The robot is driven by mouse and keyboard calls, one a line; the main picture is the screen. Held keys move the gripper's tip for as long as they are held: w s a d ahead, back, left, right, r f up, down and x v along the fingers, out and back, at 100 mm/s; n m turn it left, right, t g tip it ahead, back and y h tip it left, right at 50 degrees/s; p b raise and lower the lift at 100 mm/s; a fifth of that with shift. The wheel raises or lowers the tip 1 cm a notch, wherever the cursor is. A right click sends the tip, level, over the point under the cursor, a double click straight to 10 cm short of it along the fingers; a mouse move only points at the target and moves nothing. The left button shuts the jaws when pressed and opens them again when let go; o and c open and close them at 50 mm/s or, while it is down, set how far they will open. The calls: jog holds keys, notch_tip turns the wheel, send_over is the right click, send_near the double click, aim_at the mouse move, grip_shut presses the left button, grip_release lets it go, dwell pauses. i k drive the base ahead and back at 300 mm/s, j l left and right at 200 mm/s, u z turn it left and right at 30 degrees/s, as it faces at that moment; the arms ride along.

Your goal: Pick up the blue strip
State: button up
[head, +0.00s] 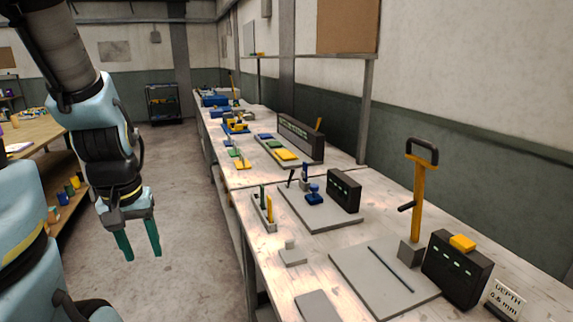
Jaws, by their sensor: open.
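My gripper (138,242) hangs at left over the concrete floor, with its two teal fingers apart and nothing between them. It is well clear of the bench. I cannot tell for sure which blue thing is the blue strip. A small dark blue upright piece (305,172) stands at the back of the middle grey plate, beside a blue knob (314,196). Farther back, a flat blue piece (265,136) lies near a green piece (275,143) and a yellow piece (286,155). A grey holder (257,218) contains an upright green strip (262,196) and a yellow strip (270,208).
The long pale bench (280,275) runs along the right wall. On it stand a tall yellow lever (418,200), a dark box (457,268) with a yellow block on top, and a depth sign (506,297). A wooden shelf table (35,131) is at left. The aisle floor is clear.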

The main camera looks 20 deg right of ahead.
aim_at(304, 172)
jog(key=i+z, duration=0.1)
jog(key=i, duration=0.8)
jog(key=i+j, duration=0.2)
jog(key=i, duration=0.7)
jog(key=i+z, duration=0.25)
jog(key=z, duration=0.2)
